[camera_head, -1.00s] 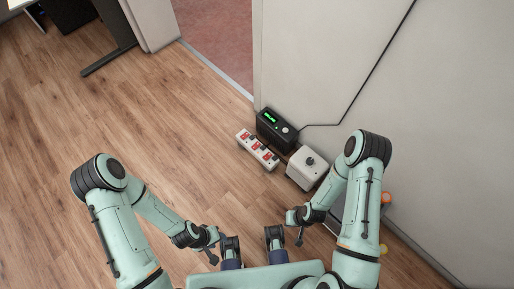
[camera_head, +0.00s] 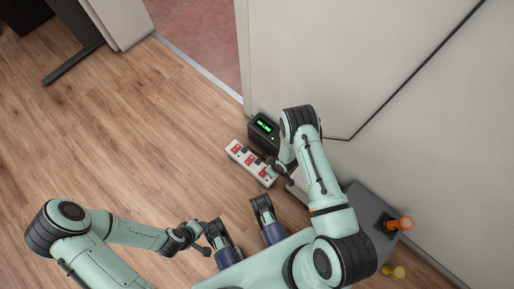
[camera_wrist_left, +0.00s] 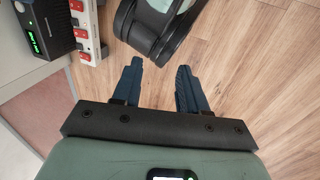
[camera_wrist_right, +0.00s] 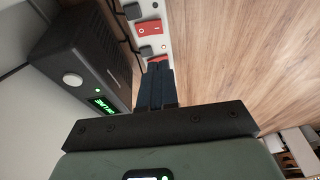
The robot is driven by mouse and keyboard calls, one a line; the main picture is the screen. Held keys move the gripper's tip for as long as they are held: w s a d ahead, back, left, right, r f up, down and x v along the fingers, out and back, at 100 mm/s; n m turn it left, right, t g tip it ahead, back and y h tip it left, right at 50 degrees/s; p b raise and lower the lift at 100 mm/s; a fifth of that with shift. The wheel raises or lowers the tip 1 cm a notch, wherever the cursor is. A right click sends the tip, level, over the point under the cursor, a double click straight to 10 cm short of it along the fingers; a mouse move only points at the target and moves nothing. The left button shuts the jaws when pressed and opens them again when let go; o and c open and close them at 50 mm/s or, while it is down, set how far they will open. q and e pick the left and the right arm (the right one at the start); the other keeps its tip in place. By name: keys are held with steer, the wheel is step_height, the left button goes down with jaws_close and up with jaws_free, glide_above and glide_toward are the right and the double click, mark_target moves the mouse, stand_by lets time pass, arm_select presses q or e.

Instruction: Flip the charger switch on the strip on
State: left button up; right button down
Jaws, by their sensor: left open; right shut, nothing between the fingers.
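The white power strip (camera_head: 250,163) with several red rocker switches lies on the floor beside a black box. It also shows in the left wrist view (camera_wrist_left: 84,36). In the right wrist view the strip (camera_wrist_right: 165,42) runs up from my fingertips, with a red rocker (camera_wrist_right: 149,28) just beyond them. My right gripper (camera_wrist_right: 158,66) is shut and empty, its tips over the strip's near part, partly covering another red rocker; contact cannot be told. No label tells which switch is the charger's. My left gripper (camera_wrist_left: 158,68) is open and empty over the floor, away from the strip.
The black box (camera_head: 262,134) with a green lit display stands between strip and wall. A pale box (camera_head: 297,184) is mostly hidden by my right arm. A grey unit (camera_head: 369,208) with an orange knob (camera_head: 400,223) stands at the right.

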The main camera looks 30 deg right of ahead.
arm_select(q)
steer(key=shift+w, duration=0.2)
arm_select(e)
steer(key=shift+w+f, duration=0.15)
steer(key=shift+w, duration=0.25)
steer(key=b, duration=0.5)
glide_above(261, 174)
steer(key=f, duration=0.7)
steer(key=d+f, duration=0.1)
steer(key=f, duration=0.2)
steer(key=shift+s+f, duration=0.35)
steer(key=shift+s, duration=0.05)
steer(key=shift+s+x, duration=0.2)
steer(key=shift+x, duration=0.8)
arm_select(q)
steer(key=w+a+f+y, duration=0.1)
steer(key=w+a+f, duration=0.1)
steer(key=f, duration=0.5)
steer(key=shift+w+a+f+n+t, duration=0.15)
steer(key=shift+w+a+n+t, duration=0.2)
steer(key=shift+a, duration=0.4)
arm_select(e)
steer(key=shift+f, duration=0.45)
